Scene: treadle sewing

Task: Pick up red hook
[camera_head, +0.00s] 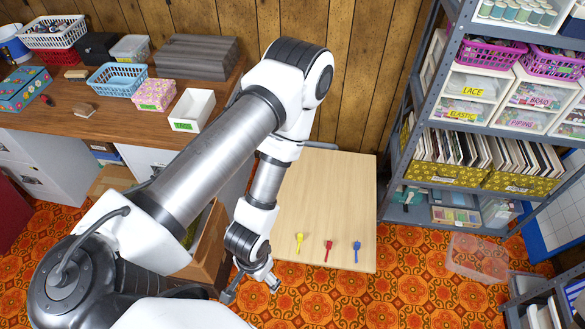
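The red hook (328,247) is a small piece near the front edge of a pale wooden board (330,185). It lies between a yellow hook (299,241) on its left and a blue hook (357,248) on its right. My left gripper (252,288) hangs left of the board and nearer to me, clear of the hooks. Its fingers are spread apart with nothing seen between them. My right gripper is out of view.
A wooden counter (70,118) with baskets and boxes runs along the left. A grey metal shelf unit (398,135) with drawers and files stands at right. A clear tray (478,257) lies on the orange patterned floor (420,300). My arm covers part of the board's left side.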

